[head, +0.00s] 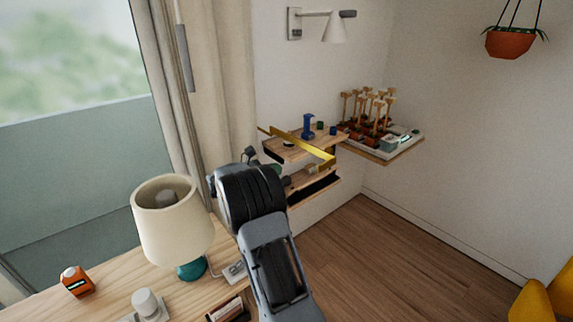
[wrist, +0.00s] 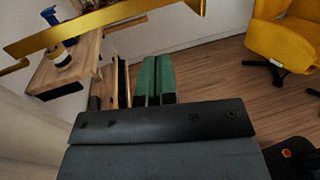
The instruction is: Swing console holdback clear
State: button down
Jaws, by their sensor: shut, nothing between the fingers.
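The console (head: 283,154) is a wooden wall-mounted unit with a top board and a lower level, beyond my arm in the head view. A long brass-yellow bar, seemingly the holdback (head: 312,149), runs slantwise across its front. In the wrist view the bar (wrist: 100,22) crosses the upper left, in front of and above the console top (wrist: 80,68). My gripper (wrist: 158,62) shows there as two green fingers side by side, shut and empty, below and right of the bar. They look apart from it. In the head view my own arm hides most of the gripper.
A blue stand (head: 308,127) is on the console top. A wall shelf (head: 384,157) to its right carries several wooden-handled items. A lamp (head: 172,222) and an orange object (head: 76,281) stand on the near table. Floor (head: 370,255) is clear; yellow chair (wrist: 285,38) at right.

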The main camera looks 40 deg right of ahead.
jog(key=p+x, duration=0.1)
jog(key=x, duration=0.8)
jog(key=shift+d, duration=0.3)
jog(key=shift+r, duration=0.1)
